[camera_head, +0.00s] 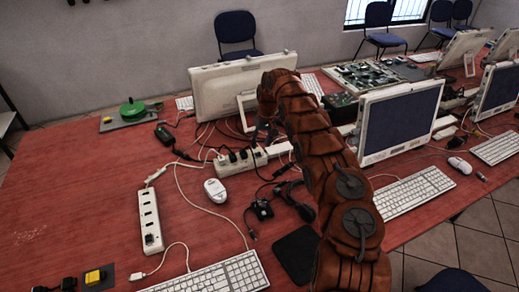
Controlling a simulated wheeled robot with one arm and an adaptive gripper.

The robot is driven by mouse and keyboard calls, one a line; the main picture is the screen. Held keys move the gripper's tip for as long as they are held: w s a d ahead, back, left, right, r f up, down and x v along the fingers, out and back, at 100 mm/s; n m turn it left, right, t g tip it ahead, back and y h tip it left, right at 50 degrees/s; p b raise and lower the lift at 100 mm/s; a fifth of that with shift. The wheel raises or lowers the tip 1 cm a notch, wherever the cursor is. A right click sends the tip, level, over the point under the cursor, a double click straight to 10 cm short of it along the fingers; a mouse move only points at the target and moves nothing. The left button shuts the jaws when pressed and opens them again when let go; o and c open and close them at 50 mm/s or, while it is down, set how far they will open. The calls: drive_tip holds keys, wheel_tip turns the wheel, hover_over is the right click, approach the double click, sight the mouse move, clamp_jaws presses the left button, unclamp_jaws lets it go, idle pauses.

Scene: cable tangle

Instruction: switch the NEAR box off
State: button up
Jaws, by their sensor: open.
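Several boxes could be the near box, and I cannot tell which one is meant. A small yellow switch box (95,277) sits on a dark plate at the bottom left edge of the table. Another small yellow piece (107,120) sits farther back beside a green round device (133,109). A white power strip (149,221) lies at the left middle, with a dark switch or plug at its near end. A second power strip (240,160) holds several black plugs. My gripper (263,131) hangs behind my arm near the back monitor, small, dark and partly hidden. It is open.
Loose cables run across the red table (75,190) between the strips. A white mouse (215,190), a keyboard (215,275), a black pad (296,253) and monitors (400,120) (228,88) stand around. The table's left part is mostly clear.

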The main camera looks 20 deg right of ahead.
sight(259, 154)
drive_tip(key=shift+a+f+p, duration=0.2)
drive_tip(key=shift+f+p, duration=0.15)
drive_tip(key=shift+f, duration=0.8)
drive_tip(key=shift+a+f+p, duration=0.2)
drive_tip(key=shift+f+p, duration=0.1)
drive_tip(key=shift+f, duration=0.8)
drive_tip(key=shift+c, duration=0.3)
clamp_jaws()
